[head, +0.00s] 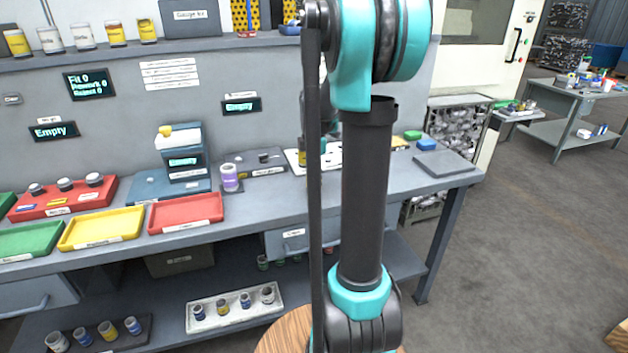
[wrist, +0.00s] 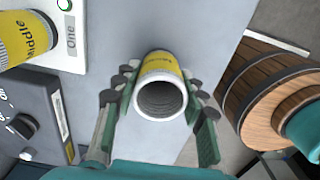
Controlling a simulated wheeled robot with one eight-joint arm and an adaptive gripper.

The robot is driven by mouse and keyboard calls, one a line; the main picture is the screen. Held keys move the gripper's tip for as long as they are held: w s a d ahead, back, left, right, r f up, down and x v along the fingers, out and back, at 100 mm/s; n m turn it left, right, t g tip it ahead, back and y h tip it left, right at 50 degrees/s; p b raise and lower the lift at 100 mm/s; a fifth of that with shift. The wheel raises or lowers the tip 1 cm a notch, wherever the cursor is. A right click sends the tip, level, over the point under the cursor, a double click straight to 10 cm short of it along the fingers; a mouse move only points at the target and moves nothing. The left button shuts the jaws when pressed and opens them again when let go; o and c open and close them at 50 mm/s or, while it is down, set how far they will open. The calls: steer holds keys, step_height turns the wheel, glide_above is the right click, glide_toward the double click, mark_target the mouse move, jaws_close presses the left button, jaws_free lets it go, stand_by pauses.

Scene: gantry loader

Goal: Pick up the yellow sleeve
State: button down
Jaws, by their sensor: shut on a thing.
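A yellow sleeve (wrist: 158,68) with a pale open end sits between the fingers of my gripper (wrist: 162,82) in the wrist view. The fingers are shut on its two sides, and its hollow end faces the camera. Grey bench surface shows beyond it; I cannot tell whether it touches the bench. A second yellow sleeve marked "Middle" (wrist: 28,40) stands at the upper left, on or by a white board (wrist: 72,45) marked "One". In the head view my arm hides the gripper and the held sleeve.
The grey bench (head: 280,197) carries red (head: 186,212), yellow (head: 101,228) and green trays at the left. A purple-and-white sleeve (head: 230,178) stands near a display box (head: 184,158). A grey plate (head: 444,163) lies at the right end. A wooden barrel (wrist: 265,95) stands beside the bench.

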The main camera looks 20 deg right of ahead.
step_height(320, 180, up, 20)
stand_by(0.5)
steer(key=shift+r, duration=2.2)
